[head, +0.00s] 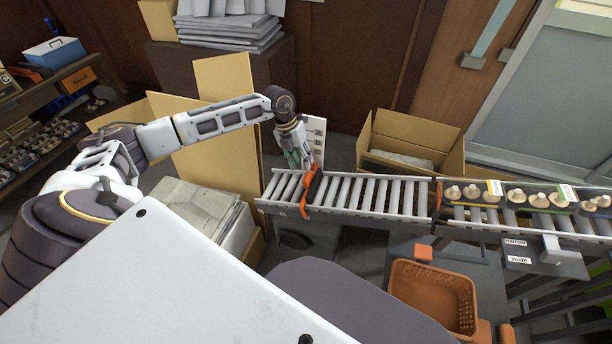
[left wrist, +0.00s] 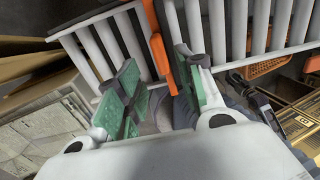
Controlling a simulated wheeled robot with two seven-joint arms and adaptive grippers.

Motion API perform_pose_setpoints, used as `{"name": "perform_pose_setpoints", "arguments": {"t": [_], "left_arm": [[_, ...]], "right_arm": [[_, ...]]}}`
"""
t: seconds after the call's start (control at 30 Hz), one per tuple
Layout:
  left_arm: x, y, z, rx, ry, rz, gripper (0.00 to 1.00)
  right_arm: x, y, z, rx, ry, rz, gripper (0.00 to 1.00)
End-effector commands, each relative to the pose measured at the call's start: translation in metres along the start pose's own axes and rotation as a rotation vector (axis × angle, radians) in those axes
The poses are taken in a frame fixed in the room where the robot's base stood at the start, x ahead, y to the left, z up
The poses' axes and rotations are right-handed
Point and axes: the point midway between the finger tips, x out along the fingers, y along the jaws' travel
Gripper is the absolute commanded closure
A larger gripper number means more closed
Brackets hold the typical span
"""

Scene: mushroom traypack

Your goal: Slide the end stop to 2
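The orange end stop (head: 307,194) spans the left part of the roller conveyor (head: 371,194), crosswise over the rollers. A white marked board (head: 319,127) stands behind it; its marks are too small to read surely, and my gripper covers part of it. My left gripper (head: 301,160) points down at the far end of the end stop. In the left wrist view, its green-padded fingers are apart, and the orange end stop (left wrist: 157,53) shows between and beyond them. Whether a finger touches it I cannot tell. My right gripper is out of view.
Mushroom trays (head: 517,196) sit on the conveyor's right part, past another orange-edged bar (head: 437,197). An orange basket (head: 433,293) is below in front. Open cardboard boxes (head: 414,135) stand behind and left. Rollers between the end stop and the trays are bare.

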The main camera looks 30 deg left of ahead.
Motion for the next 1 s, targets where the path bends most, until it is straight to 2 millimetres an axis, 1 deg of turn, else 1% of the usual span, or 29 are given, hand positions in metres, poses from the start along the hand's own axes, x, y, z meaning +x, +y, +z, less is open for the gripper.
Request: {"name": "perform_pose_setpoints", "arguments": {"t": [0.03, 0.3, 0.5, 0.7, 0.97, 1.0], "left_arm": [[0.008, 0.000, -0.001, 0.000, 0.002, 0.000, 0.62], [0.044, 0.000, -0.001, -0.001, 0.004, 0.000, 0.62], [0.063, 0.000, -0.001, 0.000, 0.002, 0.000, 0.62], [0.071, 0.000, 0.000, 0.000, 0.001, 0.000, 0.62], [0.072, 0.000, -0.001, 0.000, 0.001, 0.000, 0.62], [0.072, 0.000, -0.001, 0.000, 0.001, 0.000, 0.64]], "right_arm": [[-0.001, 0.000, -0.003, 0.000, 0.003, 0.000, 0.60], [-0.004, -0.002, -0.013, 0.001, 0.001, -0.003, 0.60], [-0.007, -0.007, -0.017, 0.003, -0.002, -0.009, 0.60], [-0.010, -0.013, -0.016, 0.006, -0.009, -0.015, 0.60], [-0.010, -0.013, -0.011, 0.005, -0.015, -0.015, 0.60], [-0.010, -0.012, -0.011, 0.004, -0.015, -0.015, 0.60]]}}
